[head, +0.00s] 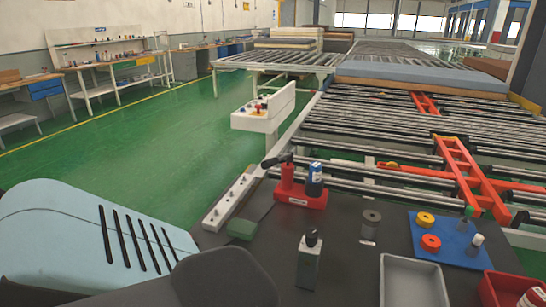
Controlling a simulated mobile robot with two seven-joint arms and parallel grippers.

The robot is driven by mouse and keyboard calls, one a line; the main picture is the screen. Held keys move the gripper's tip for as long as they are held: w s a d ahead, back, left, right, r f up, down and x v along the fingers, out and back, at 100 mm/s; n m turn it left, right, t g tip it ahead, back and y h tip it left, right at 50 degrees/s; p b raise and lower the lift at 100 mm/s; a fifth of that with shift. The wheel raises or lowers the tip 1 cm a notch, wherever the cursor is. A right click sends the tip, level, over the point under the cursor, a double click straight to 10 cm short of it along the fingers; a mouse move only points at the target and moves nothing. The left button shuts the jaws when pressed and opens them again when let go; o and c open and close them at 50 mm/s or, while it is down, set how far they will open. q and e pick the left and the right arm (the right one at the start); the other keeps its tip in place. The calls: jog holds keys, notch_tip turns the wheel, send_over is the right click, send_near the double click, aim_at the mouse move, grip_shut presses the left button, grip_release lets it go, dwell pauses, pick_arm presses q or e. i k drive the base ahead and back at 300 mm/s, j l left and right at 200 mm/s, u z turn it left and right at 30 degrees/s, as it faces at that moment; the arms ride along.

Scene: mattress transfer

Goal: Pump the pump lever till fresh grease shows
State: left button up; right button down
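The pump (301,197) is a red unit standing on the dark worktop, near the middle of the head view. A dark lever (277,160) sticks out at its upper left, with its grip end pointing left. A blue and white cylinder with a dark top (315,180) stands upright at its right side. No fresh grease can be made out at this size. Neither of my grippers shows; only large light blue and dark parts of my own arm fill the lower left. Nothing is seen touching the lever.
Roller conveyors (350,130) lie behind.

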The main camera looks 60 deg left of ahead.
aim_at(266, 165)
jog(key=u, duration=1.7)
